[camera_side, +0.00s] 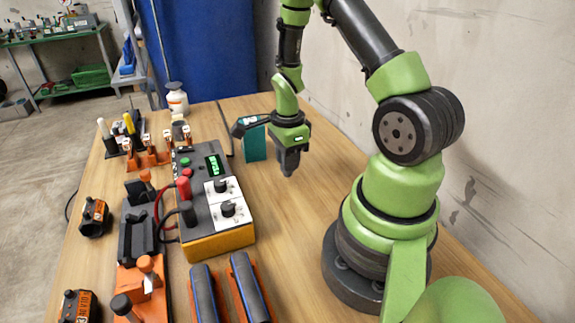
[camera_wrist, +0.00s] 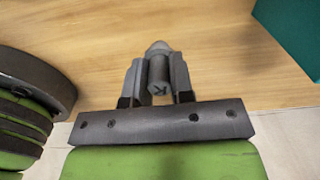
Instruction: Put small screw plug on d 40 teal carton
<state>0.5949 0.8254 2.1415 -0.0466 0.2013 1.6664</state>
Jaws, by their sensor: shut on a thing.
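My gripper (camera_side: 289,168) hangs over the wooden bench, its jaws pointing down. In the wrist view the gripper (camera_wrist: 157,66) is shut on a small grey plug (camera_wrist: 159,74) with a dark letter like K on it; its rounded end shows beyond the jaws. The plug cannot be made out clearly in the side view. Part of the carton (camera_wrist: 296,30) also shows at the upper right of the wrist view, apart from the jaws.
A power supply (camera_side: 207,167) with a green display stands left of the gripper. Orange-and-black fixtures (camera_side: 139,240), blue-and-dark bars (camera_side: 205,292) and a white bottle (camera_side: 176,98) stand around it. The bench (camera_side: 282,235) between the power supply and my base is clear.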

